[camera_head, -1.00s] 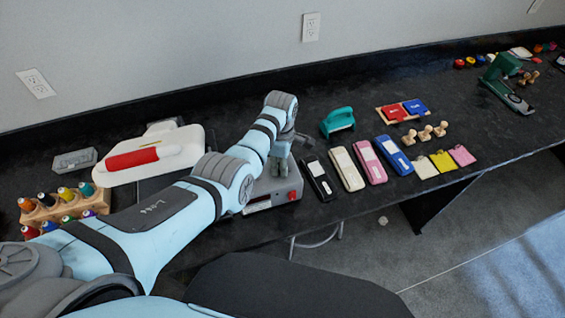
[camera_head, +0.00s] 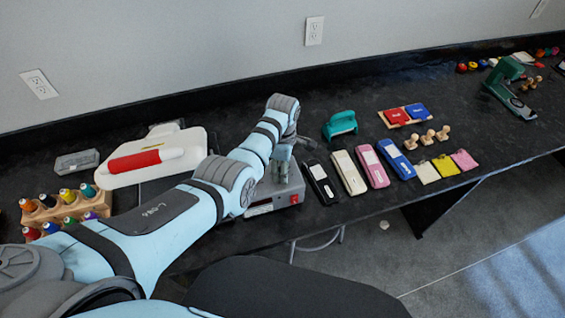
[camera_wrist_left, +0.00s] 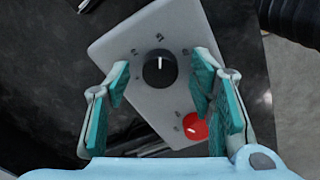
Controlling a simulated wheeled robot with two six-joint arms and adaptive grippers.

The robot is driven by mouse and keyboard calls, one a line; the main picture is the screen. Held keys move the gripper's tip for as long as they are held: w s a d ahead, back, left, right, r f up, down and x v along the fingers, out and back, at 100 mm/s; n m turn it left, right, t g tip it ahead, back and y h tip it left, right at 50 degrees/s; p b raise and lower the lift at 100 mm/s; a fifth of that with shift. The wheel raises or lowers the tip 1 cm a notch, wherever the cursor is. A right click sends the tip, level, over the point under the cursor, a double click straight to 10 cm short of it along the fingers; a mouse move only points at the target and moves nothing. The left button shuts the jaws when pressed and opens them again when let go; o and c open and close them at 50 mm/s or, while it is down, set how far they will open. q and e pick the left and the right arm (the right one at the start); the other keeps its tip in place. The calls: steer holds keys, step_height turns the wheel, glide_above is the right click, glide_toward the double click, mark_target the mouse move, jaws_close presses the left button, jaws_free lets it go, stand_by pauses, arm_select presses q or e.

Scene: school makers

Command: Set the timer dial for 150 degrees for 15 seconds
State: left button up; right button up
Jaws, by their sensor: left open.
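The timer dial (camera_wrist_left: 160,68) is a round black knob with a white pointer line on a grey panel with small printed marks. In the left wrist view the line points to the top of the picture. The dial belongs to a grey control box (camera_head: 268,192) near the table's front edge. My left gripper (camera_head: 283,170) is over the box, pointing down, and partly hides its top. In the wrist view its teal-padded fingers (camera_wrist_left: 162,72) are apart, one on each side of the dial, with visible gaps. My right gripper is not in view.
A white press with a red handle (camera_head: 145,158) stands left, beside a thread rack (camera_head: 62,208). Black, cream, pink and blue cases (camera_head: 348,172) lie right of the box. A teal punch (camera_head: 340,124) stands behind them.

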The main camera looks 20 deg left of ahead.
arm_select(q)
step_height(320, 180, up, 12)
steer(key=shift+f, duration=0.1)
stand_by(0.5)
